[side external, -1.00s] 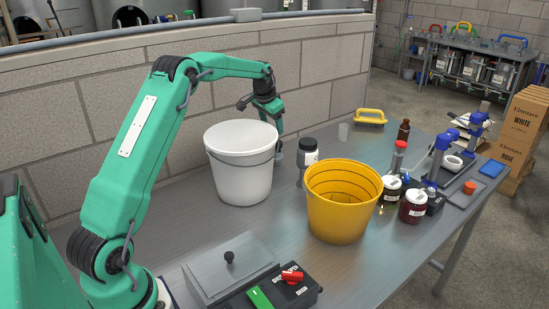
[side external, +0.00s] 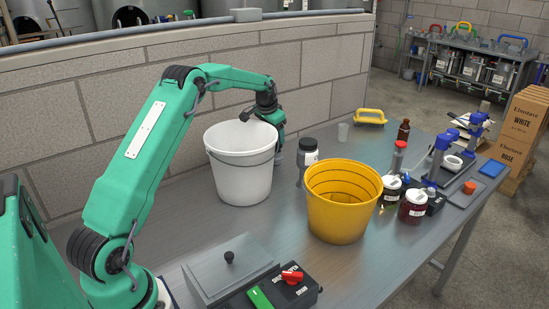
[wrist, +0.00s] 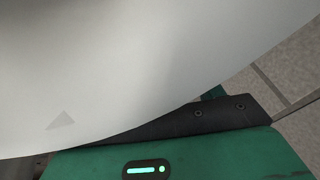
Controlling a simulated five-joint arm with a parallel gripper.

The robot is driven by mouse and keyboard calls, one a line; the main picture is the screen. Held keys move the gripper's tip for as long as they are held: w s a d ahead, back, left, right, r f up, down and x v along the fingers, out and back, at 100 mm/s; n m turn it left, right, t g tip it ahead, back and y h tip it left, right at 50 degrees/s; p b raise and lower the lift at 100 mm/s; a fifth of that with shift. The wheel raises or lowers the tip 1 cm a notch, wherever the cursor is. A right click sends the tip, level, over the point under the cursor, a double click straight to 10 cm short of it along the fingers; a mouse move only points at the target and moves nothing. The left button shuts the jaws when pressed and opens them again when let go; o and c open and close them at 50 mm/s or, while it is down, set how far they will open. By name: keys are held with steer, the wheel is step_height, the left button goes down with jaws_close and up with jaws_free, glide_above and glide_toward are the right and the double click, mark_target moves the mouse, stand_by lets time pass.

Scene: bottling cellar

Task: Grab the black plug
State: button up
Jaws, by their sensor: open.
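I cannot make out a black plug for certain in either view. My gripper (side external: 278,148) points down close behind the right side of the white bucket (side external: 240,172), near the wall. The bucket hides part of it, and its fingertips are hard to see. In the wrist view the white bucket (wrist: 140,65) fills most of the picture and covers the fingers and whatever lies beneath them. Whether the gripper touches the bucket I cannot tell. My gripper is open.
A dark white-labelled jar (side external: 308,154) stands just right of my gripper. The yellow bucket (side external: 342,215) is nearer the camera. The block wall (side external: 220,85) runs behind.

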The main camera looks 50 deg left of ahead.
steer(key=shift+x, duration=1.7)
steer(key=c, duration=1.4)
steer(key=shift+c, duration=0.2)
steer(key=shift+r, duration=0.15)
step_height(320, 180, up, 10)
